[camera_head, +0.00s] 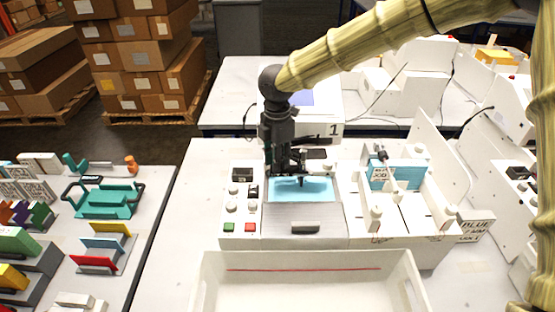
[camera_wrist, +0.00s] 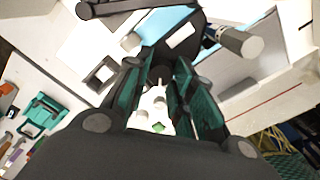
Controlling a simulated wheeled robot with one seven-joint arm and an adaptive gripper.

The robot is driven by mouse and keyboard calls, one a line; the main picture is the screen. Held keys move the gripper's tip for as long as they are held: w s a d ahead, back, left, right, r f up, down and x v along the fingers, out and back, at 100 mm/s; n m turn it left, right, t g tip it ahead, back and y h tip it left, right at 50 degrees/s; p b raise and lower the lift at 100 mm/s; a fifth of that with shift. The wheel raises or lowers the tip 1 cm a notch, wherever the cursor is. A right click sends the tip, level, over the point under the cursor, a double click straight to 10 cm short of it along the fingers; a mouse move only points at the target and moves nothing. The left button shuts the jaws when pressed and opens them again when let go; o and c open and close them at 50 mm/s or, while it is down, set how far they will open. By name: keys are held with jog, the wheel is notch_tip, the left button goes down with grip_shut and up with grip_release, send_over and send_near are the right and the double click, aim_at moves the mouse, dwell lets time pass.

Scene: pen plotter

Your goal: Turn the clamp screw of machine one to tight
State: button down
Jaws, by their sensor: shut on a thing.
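Machine one (camera_head: 330,129) is the white plotter with a "1" on its back housing. A light blue sheet (camera_head: 315,194) lies on its grey bed (camera_head: 300,215). My gripper (camera_head: 288,166) points down over the back left part of the sheet. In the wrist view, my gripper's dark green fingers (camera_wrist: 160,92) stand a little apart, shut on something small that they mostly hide. It appears to be the clamp screw; its turn position cannot be told. A dark tip (camera_head: 300,182) shows just right of the fingers.
A control panel (camera_head: 238,205) with knobs and red and green buttons lies left of the bed. An open white tray (camera_head: 310,256) stands in front. Another plotter (camera_head: 395,212) stands close on the right. A table with coloured holders (camera_head: 105,200) is at the left.

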jog(key=shift+d+m, duration=0.15)
jog(key=shift+m, duration=0.55)
jog(key=c, duration=1.2)
grip_release()
jog(key=shift+f, duration=0.1)
notch_tip(320, 180, up, 12)
